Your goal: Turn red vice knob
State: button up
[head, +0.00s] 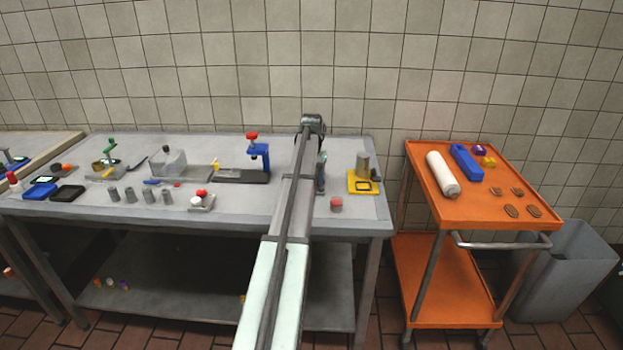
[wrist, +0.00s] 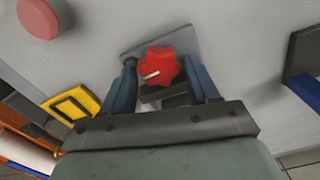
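The red vice knob (wrist: 160,66) has a star shape and shows in the wrist view, with a small light pointer mark on it. Below it is part of the grey metal vice (wrist: 168,97), mostly hidden by my gripper. My gripper (wrist: 161,76) has its two blue-grey fingers apart, one on each side of the knob. A narrow gap seems to show at each side; contact is hard to tell. In the head view my arm covers the knob and most of the vice's area.
A round red button-like piece (head: 336,204) lies near the table's front edge. The yellow stand (head: 362,187) is to the right of my arm, and a blue clamp with a red top (head: 259,158) is to the left. An orange cart (head: 470,213) stands beside the table (head: 235,218).

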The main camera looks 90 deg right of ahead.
jog(key=shift+o, duration=1.1)
notch_tip(320, 180, up, 14)
jog(key=shift+a+f, duration=0.1)
jog(key=shift+f, duration=0.05)
jog(key=f, duration=1.3)
jog(key=shift+w+a+f, duration=0.1)
jog(key=shift+a+f, duration=0.25)
jog(key=shift+f, duration=0.05)
jog(key=c, duration=1.1)
